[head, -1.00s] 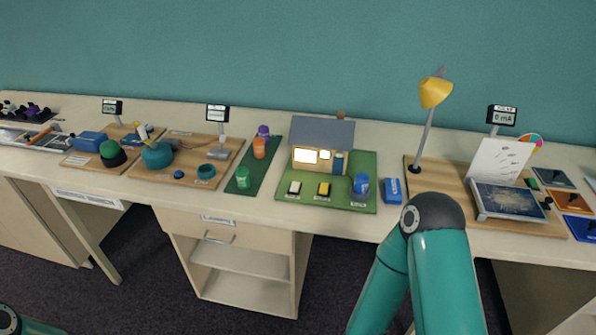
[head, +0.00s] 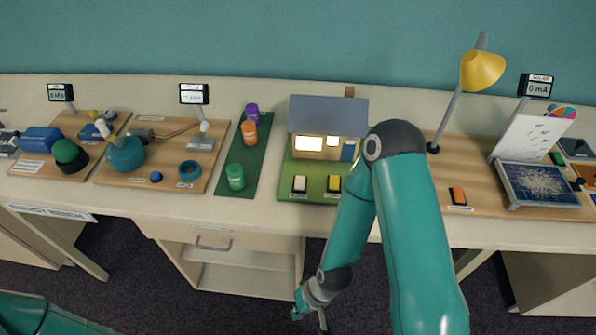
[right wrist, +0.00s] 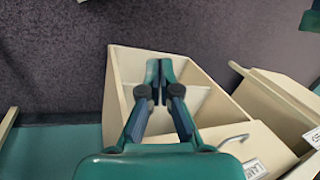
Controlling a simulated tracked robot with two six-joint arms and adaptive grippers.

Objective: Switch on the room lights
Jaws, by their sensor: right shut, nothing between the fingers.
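A model house (head: 328,115) with a grey roof stands on a green board (head: 285,185). Its two front windows look bright. My right arm covers the board's right part. My right gripper (head: 323,320) hangs low in front of the bench, well below the switches, partly cut off by the frame. My left gripper is out of view.
Right of my arm, a wooden board holds an orange switch (head: 457,196), a yellow lamp (head: 482,70) and a solar panel (head: 540,184). The bench edge and drawer unit (head: 215,232) lie near my right gripper.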

